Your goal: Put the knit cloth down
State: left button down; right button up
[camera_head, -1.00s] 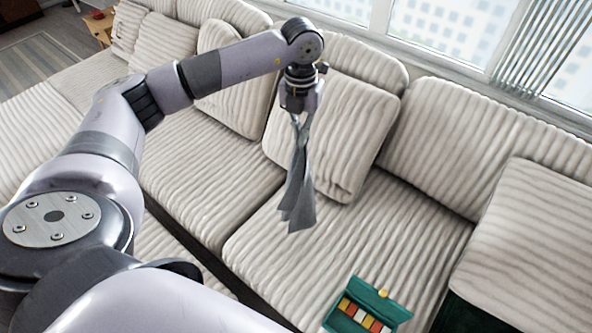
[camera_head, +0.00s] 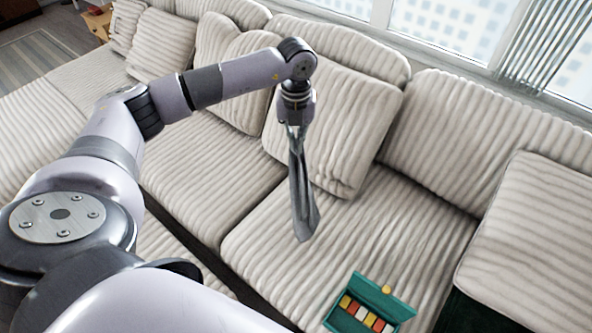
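The grey knit cloth (camera_head: 302,190) hangs down in a long narrow fold from my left gripper (camera_head: 294,124). The gripper points downward and is shut on the cloth's top end. The cloth's lower tip is in front of the striped sofa seat (camera_head: 370,235); I cannot tell whether it touches the seat. My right gripper is not in view.
A green open box (camera_head: 368,304) with coloured pieces inside lies on the sofa at the bottom. Striped cushions (camera_head: 345,130) lean along the sofa back behind the gripper.

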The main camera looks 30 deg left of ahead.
pick_arm(q)
jog(key=shift+f, duration=0.65)
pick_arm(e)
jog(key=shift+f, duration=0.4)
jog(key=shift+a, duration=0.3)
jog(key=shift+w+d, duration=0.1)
